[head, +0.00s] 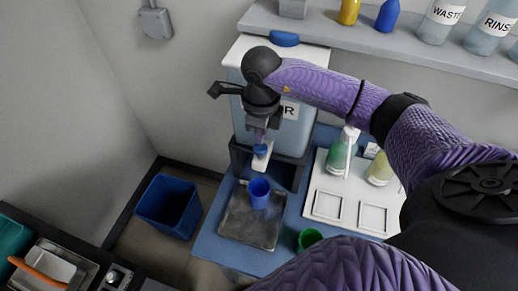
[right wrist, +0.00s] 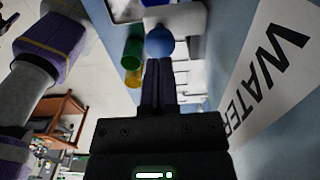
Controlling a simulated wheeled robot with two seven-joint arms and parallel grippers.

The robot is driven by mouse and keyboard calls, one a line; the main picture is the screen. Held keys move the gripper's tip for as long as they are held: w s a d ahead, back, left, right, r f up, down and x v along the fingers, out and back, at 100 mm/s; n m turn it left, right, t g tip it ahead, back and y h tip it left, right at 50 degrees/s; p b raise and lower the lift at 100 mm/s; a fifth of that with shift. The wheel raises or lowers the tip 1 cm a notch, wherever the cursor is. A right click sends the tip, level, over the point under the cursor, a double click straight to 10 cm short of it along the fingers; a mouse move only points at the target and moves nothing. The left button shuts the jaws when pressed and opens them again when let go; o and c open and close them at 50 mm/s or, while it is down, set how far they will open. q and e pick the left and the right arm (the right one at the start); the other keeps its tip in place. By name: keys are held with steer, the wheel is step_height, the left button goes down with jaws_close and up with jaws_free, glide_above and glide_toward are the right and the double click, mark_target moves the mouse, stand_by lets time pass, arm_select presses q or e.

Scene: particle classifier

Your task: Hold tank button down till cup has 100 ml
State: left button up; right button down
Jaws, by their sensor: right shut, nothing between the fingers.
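The water tank (head: 290,135) stands against the wall, and its WATER label (right wrist: 270,65) shows large in the right wrist view. Its white tap (head: 262,162) carries a round blue button (head: 260,150), which also shows in the right wrist view (right wrist: 160,41). A blue cup (head: 259,188) stands upright below the tap on a grey tray (head: 240,226). Its fill level cannot be read. My right gripper (head: 263,136) is shut and empty, its fingertips (right wrist: 159,63) right at the button. I cannot tell whether they press it. My left gripper is not in view.
A green cup (head: 309,239) stands right of the tray. A white board (head: 325,190) with bottles lies further right. A shelf (head: 345,37) with bottles runs above. A blue bin (head: 169,206) stands on the floor at left.

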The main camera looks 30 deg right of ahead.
mark_target(261, 147)
steer(key=shift+f, duration=0.1)
stand_by(0.6)
steer(key=shift+f+b, duration=1.55)
steer(key=shift+f, duration=0.1)
stand_by(0.6)
step_height(261, 147, up, 8)
steer(key=p, duration=0.6)
steer(key=shift+f, duration=0.4)
stand_by(0.5)
